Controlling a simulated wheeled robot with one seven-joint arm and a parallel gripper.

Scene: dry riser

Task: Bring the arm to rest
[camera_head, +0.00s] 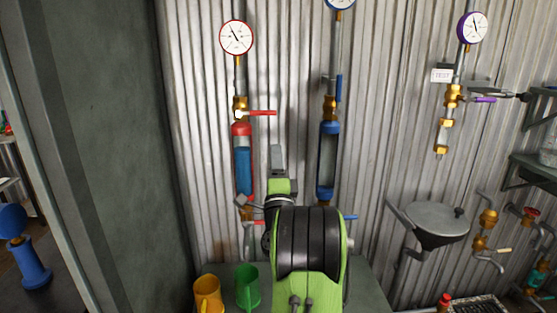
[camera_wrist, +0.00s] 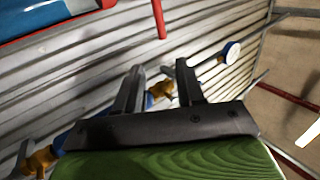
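My gripper (camera_wrist: 160,66) shows in the wrist view with its two dark fingers apart and nothing held between them. In the head view my green and black arm reaches up in front of the wall, and the grey gripper end (camera_head: 277,158) lies between the red riser (camera_head: 242,128) and the blue riser (camera_head: 329,128). The red riser has a sight tube with blue inside and a red lever (camera_head: 262,113) lying level. The blue riser has a blue lever (camera_head: 339,88) pointing up. My arm hides part of the lower pipework.
A yellow mug (camera_head: 208,294) and a green mug (camera_head: 247,287) stand left of my arm. A lidded grey funnel (camera_head: 437,220) and a purple gauge (camera_head: 472,27) with pipework are at the right. A dark pillar (camera_head: 110,150) stands close on the left.

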